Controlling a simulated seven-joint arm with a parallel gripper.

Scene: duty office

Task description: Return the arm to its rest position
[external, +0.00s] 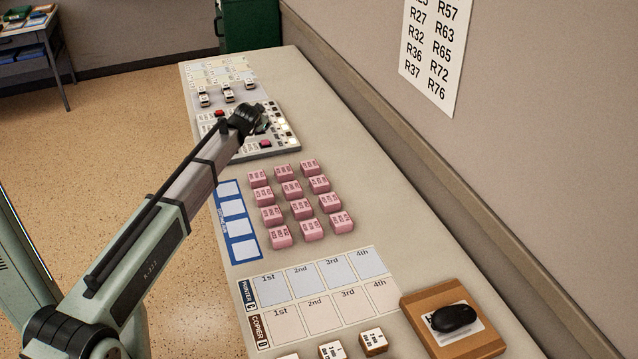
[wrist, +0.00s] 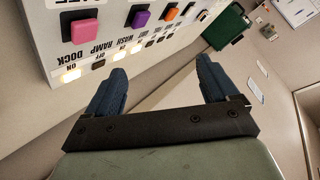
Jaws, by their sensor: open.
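My gripper (wrist: 160,95) is open in the wrist view, with its two dark blue fingers spread wide and nothing between them. In the external view my gripper (external: 262,124) is over the right side of the control panel (external: 279,144), at the far part of the desk. The arm reaches there from the lower left. The panel shows close up in the wrist view, with square coloured buttons and a row of small switches marked with words such as DOCK, RAMP and WASH. Some small lamps beside the switches are lit. I cannot tell whether the gripper touches the panel.
Several pink blocks (external: 302,208) stand in rows on the desk (external: 380,225), beside a blue-edged card (external: 237,229). Printed slot mats (external: 327,277) lie nearer. A wall (external: 540,130) runs along the right.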

